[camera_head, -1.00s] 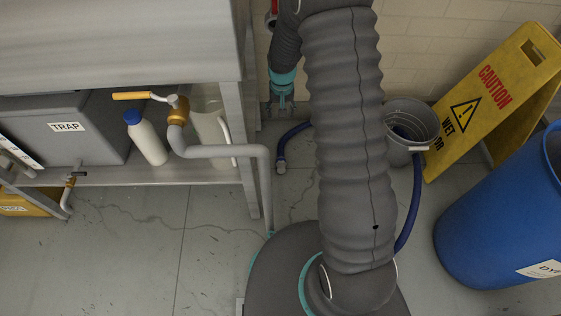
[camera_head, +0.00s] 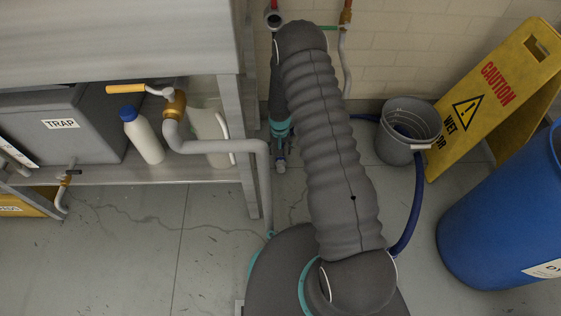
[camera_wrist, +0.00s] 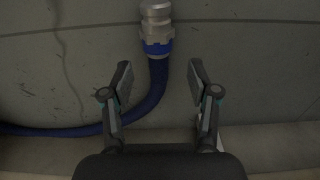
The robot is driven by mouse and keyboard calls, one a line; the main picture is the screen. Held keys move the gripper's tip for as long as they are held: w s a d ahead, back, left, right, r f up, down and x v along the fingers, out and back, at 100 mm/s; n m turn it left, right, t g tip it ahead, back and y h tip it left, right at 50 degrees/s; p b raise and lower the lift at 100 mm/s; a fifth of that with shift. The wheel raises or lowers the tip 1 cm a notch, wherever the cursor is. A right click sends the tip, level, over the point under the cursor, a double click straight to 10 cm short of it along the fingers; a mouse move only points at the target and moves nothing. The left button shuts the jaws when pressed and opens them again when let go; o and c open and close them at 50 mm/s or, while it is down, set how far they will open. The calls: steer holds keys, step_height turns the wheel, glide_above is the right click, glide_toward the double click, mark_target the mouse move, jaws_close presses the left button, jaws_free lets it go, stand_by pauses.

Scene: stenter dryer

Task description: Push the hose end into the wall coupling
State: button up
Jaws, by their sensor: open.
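The hose end (camera_wrist: 157,24) is a silver metal fitting with a blue collar, lying on the floor at the top middle of the wrist view. The blue hose (camera_wrist: 150,92) bends from it down and to the left. My gripper (camera_wrist: 160,75) is open and empty, its fingers apart on either side of the hose line, with the metal fitting beyond the tips. In the head view my gripper (camera_head: 281,152) points down near the floor, and the hose end there is hard to make out. A round grey fitting (camera_head: 273,19) on the wall below a red pipe may be the wall coupling.
A grey bucket (camera_head: 405,150) and a yellow caution sign (camera_head: 490,95) stand right of my arm, with a blue drum (camera_head: 500,220) nearer. On the left, a bench frame (camera_head: 236,150) and a bent grey pipe (camera_head: 225,147) with a yellow-handled valve stand close.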

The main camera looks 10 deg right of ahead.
mark_target(281, 160)
steer(key=shift+w+d+f+b, duration=0.1)
steer(key=shift+f+b, duration=0.1)
steer(key=shift+f, duration=1.35)
steer(key=shift+d+f+b, duration=0.1)
steer(key=shift+f+b, duration=0.05)
steer(key=shift+f, duration=1.4)
jaws_close()
